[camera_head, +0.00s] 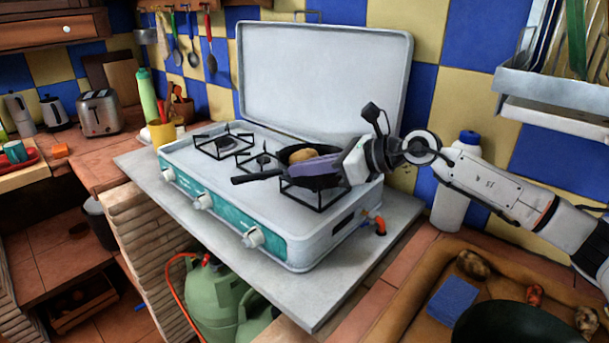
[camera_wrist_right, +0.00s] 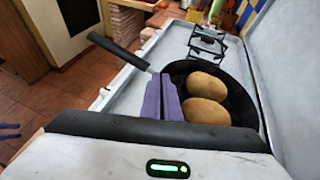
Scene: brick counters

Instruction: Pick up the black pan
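The black pan (camera_wrist_right: 240,100) sits at the right burner of the stove, with two brown potatoes (camera_wrist_right: 206,85) in it. In the head view the pan (camera_head: 330,158) is partly hidden by my right gripper, and its handle (camera_head: 258,177) points left. My right gripper (camera_head: 292,168) reaches in from the right over the pan. In the wrist view its purple fingers (camera_wrist_right: 160,80) are close together at the inner end of the handle (camera_wrist_right: 112,49), by the pan's rim. They look shut on the handle's root. I cannot tell any lift off the grate. My left gripper is not in view.
The white stove (camera_head: 330,230) has its lid (camera_head: 322,75) raised behind the pan. An empty burner grate (camera_head: 222,142) is to the left. A white bottle (camera_head: 455,185) stands behind my right arm. A tray (camera_head: 400,290) with vegetables is at the front right.

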